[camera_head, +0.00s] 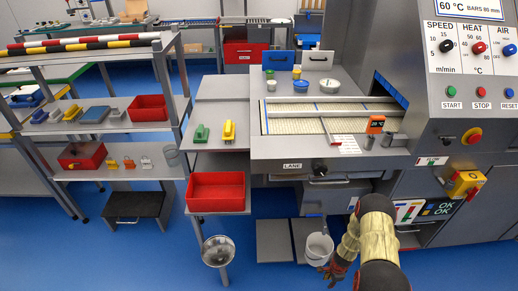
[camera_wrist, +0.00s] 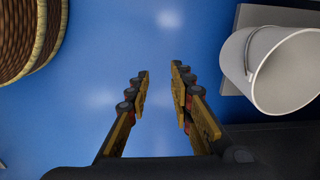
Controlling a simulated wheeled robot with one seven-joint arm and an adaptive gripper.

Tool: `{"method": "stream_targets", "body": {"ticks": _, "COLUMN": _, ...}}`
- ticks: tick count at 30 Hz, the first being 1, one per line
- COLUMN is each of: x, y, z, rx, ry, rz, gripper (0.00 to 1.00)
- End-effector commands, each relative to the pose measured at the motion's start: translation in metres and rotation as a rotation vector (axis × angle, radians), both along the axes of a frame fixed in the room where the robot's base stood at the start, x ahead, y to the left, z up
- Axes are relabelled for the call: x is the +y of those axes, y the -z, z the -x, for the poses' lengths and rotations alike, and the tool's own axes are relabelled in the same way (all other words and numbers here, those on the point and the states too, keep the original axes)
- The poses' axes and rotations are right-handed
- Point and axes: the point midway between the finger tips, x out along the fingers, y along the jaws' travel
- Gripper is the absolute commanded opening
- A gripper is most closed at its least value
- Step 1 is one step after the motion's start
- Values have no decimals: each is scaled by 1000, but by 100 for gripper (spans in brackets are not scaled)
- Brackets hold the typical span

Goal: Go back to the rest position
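My gripper (camera_head: 332,274) is low at the front of the machine, close to the floor, at the end of my arm, which shows at the lower right in the head view. In the wrist view my gripper (camera_wrist: 160,78) has its two fingers apart with only blue floor between them, so it is open and empty. A white bucket (camera_head: 319,247) stands just beyond my gripper in the head view. The bucket (camera_wrist: 234,55) is right of the fingers in the wrist view, apart from them.
A brown woven round thing (camera_wrist: 22,35) fills the wrist view's top left corner. The conveyor machine (camera_head: 430,120) with its drawers rises behind and right of my arm. A red tub (camera_head: 217,205) sits on a low shelf. Blue floor (camera_head: 120,260) is clear at the lower left.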

Motion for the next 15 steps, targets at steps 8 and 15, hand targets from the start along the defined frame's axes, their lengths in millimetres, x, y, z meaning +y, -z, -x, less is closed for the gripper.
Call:
{"method": "stream_targets", "body": {"ticks": 8, "x": 23, "y": 0, "z": 41, "rx": 104, "ry": -168, "rz": -76, "gripper": 23}}
{"method": "stream_targets", "body": {"ticks": 15, "x": 46, "y": -24, "z": 90, "rx": 213, "ry": -333, "rz": -172, "gripper": 23}}
